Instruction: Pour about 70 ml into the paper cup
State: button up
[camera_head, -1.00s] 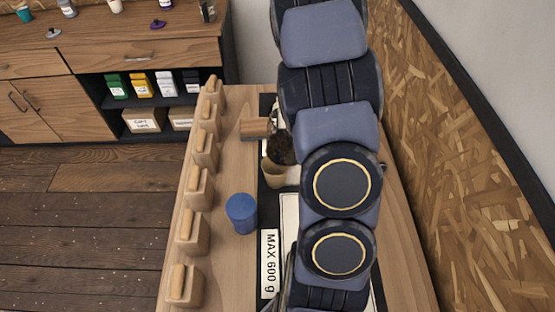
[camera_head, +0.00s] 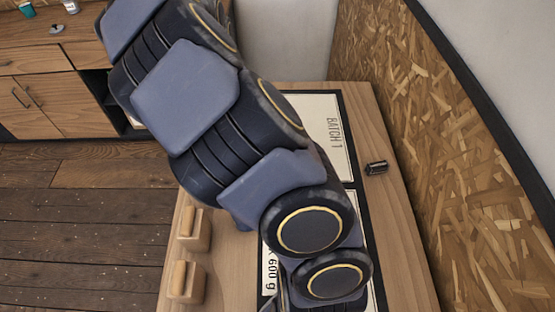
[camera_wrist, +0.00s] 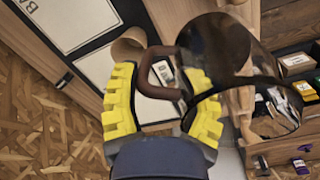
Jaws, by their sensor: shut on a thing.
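My gripper (camera_wrist: 160,105), with yellow ridged fingers, is shut on the brown handle of a dark glass jug (camera_wrist: 222,50) in the wrist view. In the head view my arm hides the jug, the cup and the gripper.
A dark mat with a BATCH 1 card (camera_head: 326,135) lies on the bench (camera_head: 408,240). A small black object (camera_head: 376,167) sits right of it. Wooden blocks with handles (camera_head: 193,230) line the left edge. A chipboard wall (camera_head: 450,150) bounds the right side.

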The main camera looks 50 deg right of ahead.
jog(key=a+m, duration=0.6)
jog(key=m, duration=0.5)
jog(key=shift+a+y, duration=0.25)
jog(key=shift+y, duration=0.15)
jog(key=shift+d+f, duration=0.1)
jog(key=shift+f, duration=0.05)
jog(key=s+d+f+t+y, duration=0.4)
jog(key=f+t+y, duration=0.4)
jog(key=t+y, duration=0.1)
jog(key=shift+d+y, duration=0.25)
jog(key=shift+y, duration=0.45)
jog(key=shift+s+f+t, duration=0.1)
jog(key=shift+s+t, duration=0.05)
jog(key=shift+t, duration=0.15)
jog(key=shift+s+d+r+t+y, duration=0.3)
jog(key=shift+d+t+y, duration=0.15)
jog(key=shift+y, duration=0.15)
jog(key=shift+s+d, duration=0.15)
